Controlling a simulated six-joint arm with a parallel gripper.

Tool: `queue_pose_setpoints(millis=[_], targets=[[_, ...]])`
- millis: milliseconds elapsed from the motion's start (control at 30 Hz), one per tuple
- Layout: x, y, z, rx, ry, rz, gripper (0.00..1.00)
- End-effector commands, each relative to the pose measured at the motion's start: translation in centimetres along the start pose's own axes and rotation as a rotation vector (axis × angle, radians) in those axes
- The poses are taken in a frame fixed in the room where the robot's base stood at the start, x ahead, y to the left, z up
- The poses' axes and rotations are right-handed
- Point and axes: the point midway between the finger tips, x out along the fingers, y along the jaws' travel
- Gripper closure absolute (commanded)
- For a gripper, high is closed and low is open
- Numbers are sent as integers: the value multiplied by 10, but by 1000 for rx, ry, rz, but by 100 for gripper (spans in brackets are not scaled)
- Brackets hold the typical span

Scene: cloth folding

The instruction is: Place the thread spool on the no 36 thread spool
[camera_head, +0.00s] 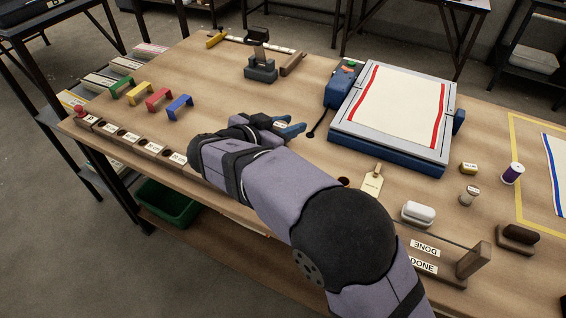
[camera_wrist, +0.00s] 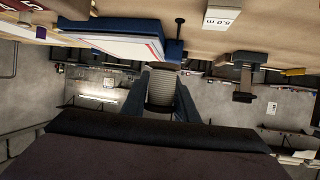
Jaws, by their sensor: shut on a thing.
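My gripper (camera_head: 290,128) is over the middle-left of the table, its two dark blue fingers shut on a spool (camera_head: 280,125). In the wrist view, which is upside down, the held spool (camera_wrist: 161,88) is a grey ridged cylinder between the fingers. A purple spool (camera_head: 512,173) stands upright on the right of the table. I cannot read which label says no 36.
A blue-framed board with white cloth (camera_head: 395,110) stands right of my gripper. A dark clamp (camera_head: 260,65) stands at the back. A white-topped brush (camera_head: 418,212) is at the front right.

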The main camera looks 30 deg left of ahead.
Motion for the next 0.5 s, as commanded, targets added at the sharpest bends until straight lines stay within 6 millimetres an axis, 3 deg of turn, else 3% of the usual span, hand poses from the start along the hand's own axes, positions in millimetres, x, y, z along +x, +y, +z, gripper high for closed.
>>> queue_pose_setpoints(millis=[300, 500], targets=[[17, 0, 42, -6, -1, 1, 95], [22, 0, 53, -2, 0, -1, 95]])
